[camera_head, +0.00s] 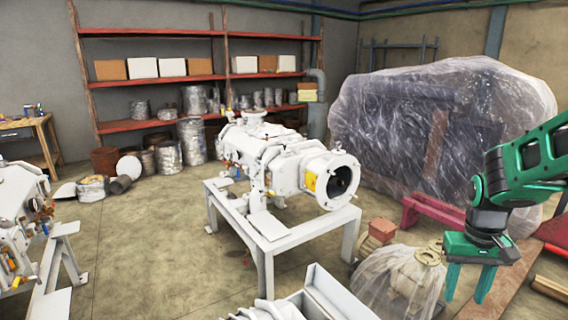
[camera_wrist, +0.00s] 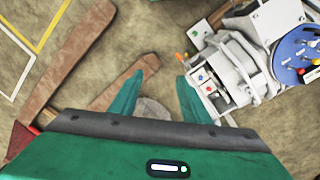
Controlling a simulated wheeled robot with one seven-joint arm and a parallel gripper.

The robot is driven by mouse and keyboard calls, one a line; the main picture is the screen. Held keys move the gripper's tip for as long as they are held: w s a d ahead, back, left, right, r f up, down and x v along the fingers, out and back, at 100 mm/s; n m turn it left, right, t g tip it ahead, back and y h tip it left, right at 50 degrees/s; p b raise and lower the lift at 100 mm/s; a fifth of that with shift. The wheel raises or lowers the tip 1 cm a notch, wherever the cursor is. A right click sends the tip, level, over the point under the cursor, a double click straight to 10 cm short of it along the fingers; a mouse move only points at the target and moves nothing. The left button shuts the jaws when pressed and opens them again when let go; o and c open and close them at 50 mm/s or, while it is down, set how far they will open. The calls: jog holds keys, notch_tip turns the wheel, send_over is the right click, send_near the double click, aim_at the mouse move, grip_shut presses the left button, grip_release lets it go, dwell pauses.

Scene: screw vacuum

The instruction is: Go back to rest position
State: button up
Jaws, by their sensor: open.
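My green gripper (camera_head: 470,284) is at the right of the head view, pointing down, with its two fingers apart and nothing between them. It also shows in the wrist view (camera_wrist: 160,92), where the open fingers reach over the floor. A white screw vacuum pump (camera_head: 285,165) sits on a white metal stand (camera_head: 268,238) in the middle of the head view, to the left of my gripper and apart from it.
A plastic-wrapped object (camera_head: 405,285) stands close to my gripper. A large wrapped crate (camera_head: 435,120) is behind. Beams (camera_wrist: 125,85) lie on the floor. White machinery (camera_wrist: 240,65) is right in the wrist view. Floor (camera_head: 130,235) left of the stand is clear.

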jog(key=s+r+m, duration=0.1)
jog(key=s+r, duration=0.1)
jog(key=s, duration=0.7)
jog(key=s+r+m+y, duration=0.1)
jog(key=s+r+m, duration=0.1)
jog(key=s, duration=0.8)
jog(key=shift+a+r, duration=0.25)
jog(key=shift+r, duration=0.5)
jog(key=shift+w+f, duration=0.25)
jog(key=shift+w, duration=0.4)
jog(key=shift+c, duration=0.3)
